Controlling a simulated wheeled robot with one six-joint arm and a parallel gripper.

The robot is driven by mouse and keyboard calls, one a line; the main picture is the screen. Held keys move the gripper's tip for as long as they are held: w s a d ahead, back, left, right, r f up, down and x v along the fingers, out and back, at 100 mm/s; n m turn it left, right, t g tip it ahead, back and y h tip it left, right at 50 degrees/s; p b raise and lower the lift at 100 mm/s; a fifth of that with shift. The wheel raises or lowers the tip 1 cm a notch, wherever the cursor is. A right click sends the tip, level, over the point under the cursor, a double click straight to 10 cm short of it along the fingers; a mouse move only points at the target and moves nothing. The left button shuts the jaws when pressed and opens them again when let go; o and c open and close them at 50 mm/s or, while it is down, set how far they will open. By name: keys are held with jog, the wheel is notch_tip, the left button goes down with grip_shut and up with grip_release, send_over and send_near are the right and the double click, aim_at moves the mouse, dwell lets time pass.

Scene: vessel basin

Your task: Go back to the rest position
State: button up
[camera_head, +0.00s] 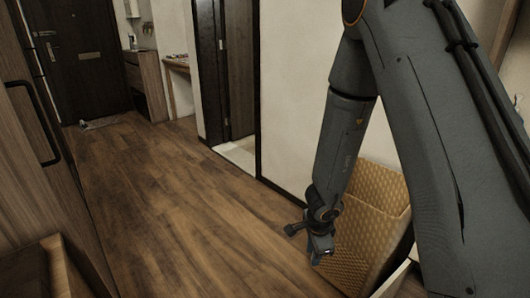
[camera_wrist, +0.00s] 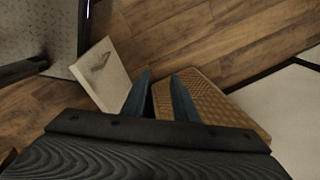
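My gripper (camera_head: 318,240) hangs at the end of my arm in the head view, in front of a tan woven box (camera_head: 375,215). In the wrist view, the two blue-grey fingers of my gripper (camera_wrist: 160,88) stand apart with nothing held between them. The woven box (camera_wrist: 225,108) shows behind and to the right of the fingers there. I cannot tell in the head view whether the gripper touches the box.
A pale flat panel (camera_wrist: 103,72) lies left of the fingers in the wrist view. A wooden cabinet with a black handle (camera_head: 40,125) stands at the left. A pale wall (camera_head: 295,90) stands behind my arm.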

jog(key=s+a+r+n+y+p, duration=0.15)
jog(key=r+n, duration=0.25)
jog(key=r, duration=0.4)
jog(key=s+a+r+n+y+p, duration=0.1)
jog(key=s+r+n, duration=0.25)
jog(key=r, duration=0.35)
jog(key=s+d+r+n+g+h+p, duration=0.1)
jog(key=s+d+r+n, duration=0.2)
jog(key=s+r+n, duration=0.1)
jog(key=s+d+r+n+g+h, duration=0.1)
jog(key=s+d+r+n, duration=0.2)
jog(key=s, duration=0.5)
notch_tip(320, 180, up, 3)
jog(key=shift+s+d+f+n+p, duration=0.15)
jog(key=shift+s+d+n+p, duration=0.15)
jog(key=shift+n, duration=0.45)
